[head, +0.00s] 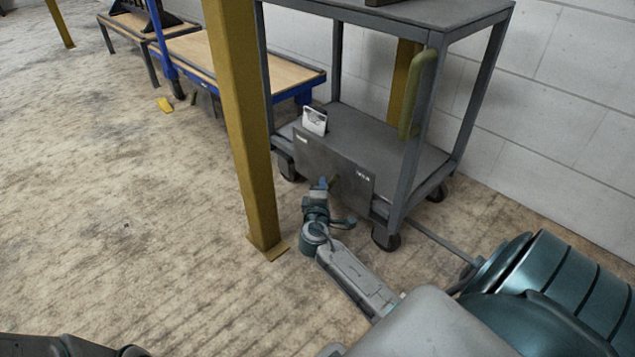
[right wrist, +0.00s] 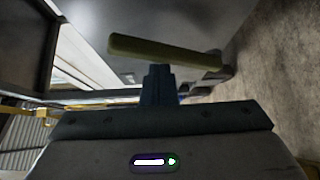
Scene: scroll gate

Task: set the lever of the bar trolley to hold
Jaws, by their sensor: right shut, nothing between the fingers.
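The bar trolley (head: 400,150) is a dark grey metal frame on casters with a lower deck. A grey plate (head: 345,165) on its near side carries two small white labels, too small to read surely. The olive lever (right wrist: 165,50) lies across the right wrist view, just beyond my fingertips; in the head view only a bit of it shows beside my gripper. My right gripper (head: 321,184) is shut and empty, in front of the plate; it also shows in the right wrist view (right wrist: 158,72). Whether it touches the lever I cannot tell. My left gripper is out of view.
A yellow post (head: 240,130) stands left of my right gripper. An olive padded handle (head: 418,95) is on the trolley's upright. A white card (head: 314,120) stands on the deck. A blue flatbed cart (head: 205,50) is behind left. The floor at left is open.

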